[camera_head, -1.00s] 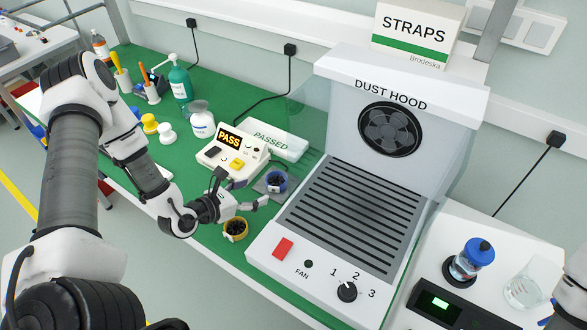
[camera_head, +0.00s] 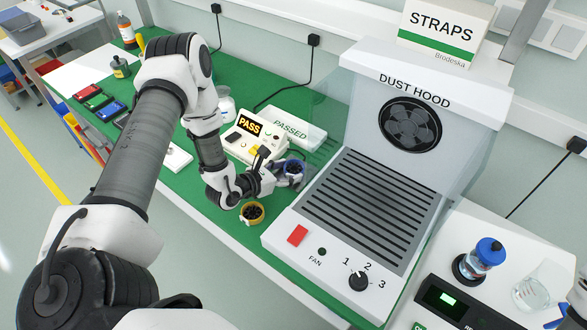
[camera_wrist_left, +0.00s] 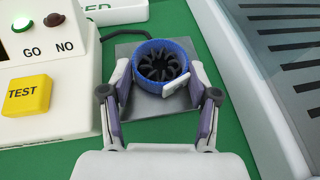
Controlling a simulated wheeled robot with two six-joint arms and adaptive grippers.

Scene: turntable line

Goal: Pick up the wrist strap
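A blue wrist strap (camera_head: 294,167), coiled into a ring with a black cord inside, stands on a grey metal plate beside the tester. In the left wrist view the blue strap (camera_wrist_left: 160,52) has a small pale tab at its front right. My left gripper (camera_head: 286,176) is at the strap, partly covering it. In the left wrist view my left gripper (camera_wrist_left: 160,78) is open, one finger on each side of the ring; I cannot tell whether they touch it. A yellow strap ring (camera_head: 252,213) sits nearer the table's front edge.
The tester (camera_head: 250,139) reading PASS stands just left of the strap, with its TEST button (camera_wrist_left: 26,96). A tray marked PASSED (camera_head: 292,128) lies behind. The dust hood (camera_head: 350,215) stands close on the right. A bottle and beaker are at far right.

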